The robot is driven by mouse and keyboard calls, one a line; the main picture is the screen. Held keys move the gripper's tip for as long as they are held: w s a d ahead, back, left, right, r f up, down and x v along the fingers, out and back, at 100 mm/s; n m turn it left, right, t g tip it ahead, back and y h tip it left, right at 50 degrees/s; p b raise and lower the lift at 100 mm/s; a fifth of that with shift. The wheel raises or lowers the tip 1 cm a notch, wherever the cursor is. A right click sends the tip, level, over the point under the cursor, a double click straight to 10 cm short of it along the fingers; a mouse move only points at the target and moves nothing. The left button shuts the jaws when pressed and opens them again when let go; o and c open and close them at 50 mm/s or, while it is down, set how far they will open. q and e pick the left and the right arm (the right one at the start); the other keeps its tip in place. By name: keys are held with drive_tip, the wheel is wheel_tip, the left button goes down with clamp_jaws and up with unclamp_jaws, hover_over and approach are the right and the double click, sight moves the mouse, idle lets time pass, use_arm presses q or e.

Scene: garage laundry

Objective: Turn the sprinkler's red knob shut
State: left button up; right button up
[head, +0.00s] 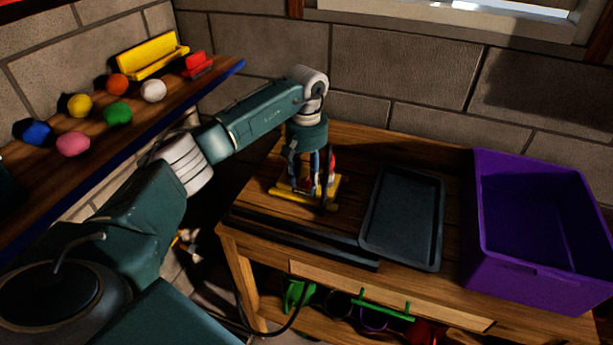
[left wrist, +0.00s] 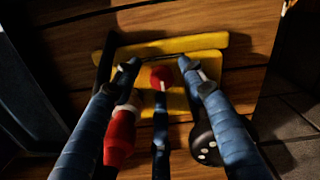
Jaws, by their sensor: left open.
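The sprinkler stands on the wooden workbench, with a flat yellow base (head: 287,193) and a red part (head: 331,160) partly hidden behind my gripper. In the left wrist view its round red knob (left wrist: 162,77) shows above the yellow base (left wrist: 180,44). A red body (left wrist: 119,138) is at the left and a black head with white dots (left wrist: 204,148) at the right. My left gripper (head: 311,190) points down over the sprinkler. It is open, with its blue fingers (left wrist: 160,70) spread around the knob; whether any finger touches it I cannot tell. My right gripper is out of view.
A dark tray (head: 403,220) lies right of the sprinkler, and a purple bin (head: 540,275) stands farther right. Dark bars lie along the bench's front left edge. A shelf (head: 20,180) at the left holds several coloured balls. A brick wall closes the back.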

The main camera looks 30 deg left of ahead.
use_arm(q)
drive_tip(key=shift+c, duration=1)
clamp_jaws()
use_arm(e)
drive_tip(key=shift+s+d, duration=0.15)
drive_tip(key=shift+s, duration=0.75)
use_arm(q)
drive_tip(key=shift+n, duration=0.4)
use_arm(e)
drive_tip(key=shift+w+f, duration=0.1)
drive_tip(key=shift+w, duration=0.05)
use_arm(q)
drive_tip(key=shift+n, duration=0.3)
drive_tip(key=shift+d+n, duration=0.15)
drive_tip(key=shift+n, duration=2.05)
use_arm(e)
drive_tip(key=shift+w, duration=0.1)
use_arm(q)
drive_tip(key=shift+w, duration=0.1)
